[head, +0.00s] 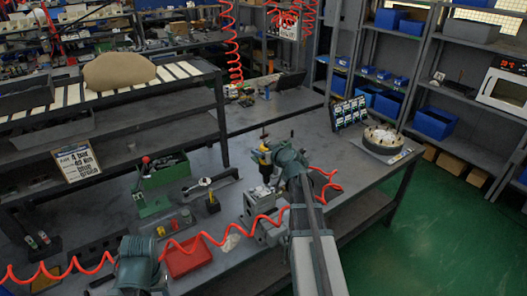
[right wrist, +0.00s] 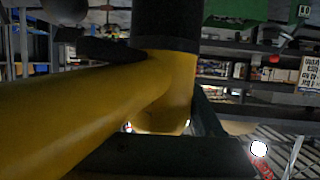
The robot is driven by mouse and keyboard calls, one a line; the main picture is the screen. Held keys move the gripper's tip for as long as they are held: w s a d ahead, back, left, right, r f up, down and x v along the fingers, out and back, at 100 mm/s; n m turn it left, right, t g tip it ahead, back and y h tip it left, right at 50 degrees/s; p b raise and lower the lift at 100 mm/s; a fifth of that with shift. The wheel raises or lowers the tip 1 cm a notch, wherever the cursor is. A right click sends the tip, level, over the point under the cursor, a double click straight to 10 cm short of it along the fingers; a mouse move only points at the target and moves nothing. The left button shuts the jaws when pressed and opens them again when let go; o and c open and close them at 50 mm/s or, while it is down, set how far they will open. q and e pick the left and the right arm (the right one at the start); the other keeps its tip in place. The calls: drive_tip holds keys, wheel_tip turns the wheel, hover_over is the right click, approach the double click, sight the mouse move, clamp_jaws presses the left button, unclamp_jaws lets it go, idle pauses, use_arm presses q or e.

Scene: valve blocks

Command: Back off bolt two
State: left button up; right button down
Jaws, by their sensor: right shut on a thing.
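My right gripper (head: 271,153) is shut on a yellow and black power tool (head: 264,167), held upright above the workbench. In the right wrist view the tool's yellow body (right wrist: 90,105) and black upper part (right wrist: 167,25) fill much of the picture. Its lower end is over or close to a grey valve block (head: 258,203); I cannot tell whether it touches a bolt. The bolts are too small or hidden to make out. My left arm (head: 138,262) is at the lower left; its fingers are not clear.
A red coiled hose (head: 205,236) crosses the bench front. A red tray (head: 186,257), a green fixture (head: 153,190) and a torque-wrench-like tool (head: 205,183) lie left of the block. A round part (head: 384,138) stands at the right. The bench middle (head: 325,150) has free room.

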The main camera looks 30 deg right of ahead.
drive_tip(key=shift+d+r, duration=0.1)
wheel_tip(320, 180, up, 6)
drive_tip(key=p, duration=0.6)
